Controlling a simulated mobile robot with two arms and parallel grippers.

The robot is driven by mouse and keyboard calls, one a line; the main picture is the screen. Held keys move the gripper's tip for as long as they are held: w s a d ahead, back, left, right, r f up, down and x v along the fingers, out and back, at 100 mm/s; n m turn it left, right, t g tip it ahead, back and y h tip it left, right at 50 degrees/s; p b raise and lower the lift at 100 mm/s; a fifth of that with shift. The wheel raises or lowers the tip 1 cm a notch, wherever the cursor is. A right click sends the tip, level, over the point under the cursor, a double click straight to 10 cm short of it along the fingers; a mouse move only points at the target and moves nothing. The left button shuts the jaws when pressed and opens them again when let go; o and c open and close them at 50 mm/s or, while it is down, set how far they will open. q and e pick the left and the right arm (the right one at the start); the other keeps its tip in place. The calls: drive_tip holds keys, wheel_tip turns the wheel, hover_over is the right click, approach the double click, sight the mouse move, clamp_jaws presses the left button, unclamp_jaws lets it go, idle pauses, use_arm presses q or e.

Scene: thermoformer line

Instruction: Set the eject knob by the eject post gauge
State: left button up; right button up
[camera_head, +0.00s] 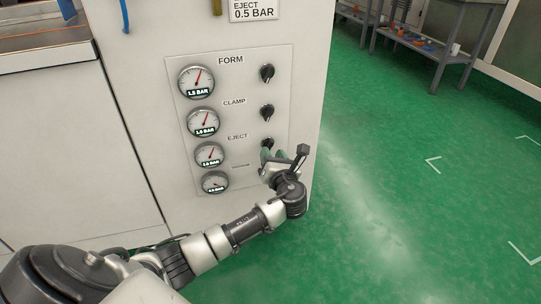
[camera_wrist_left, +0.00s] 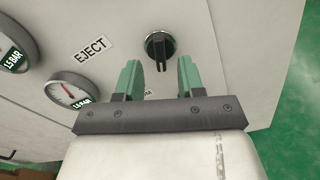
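The eject knob (camera_head: 267,143) is a black knob, lowest in the panel's knob column; it also shows in the left wrist view (camera_wrist_left: 160,46). My left gripper (camera_head: 272,157) is at it, partly covering it. In the left wrist view my gripper (camera_wrist_left: 160,70) is open, its green fingers apart, the knob just beyond the tips and between their lines. I cannot tell if they touch it. The gauge by the EJECT label (camera_head: 209,154) has a red needle; its digits are too small to read surely. A smaller gauge (camera_head: 214,182) sits below it. No gauge is marked as a post gauge.
A sign (camera_head: 254,10) above reads EJECT 0.5 BAR. The form knob (camera_head: 267,73) and clamp knob (camera_head: 267,112) sit above the eject knob, with form (camera_head: 196,81) and clamp (camera_head: 203,122) gauges at left. Green floor to the right is open up to a grey bench (camera_head: 447,50).

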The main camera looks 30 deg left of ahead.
sight(269, 146)
use_arm(q)
drive_tip(key=shift+b+x, duration=0.35)
drive_tip(key=shift+x, duration=1.05)
drive_tip(key=shift+c, duration=0.4)
clamp_jaws()
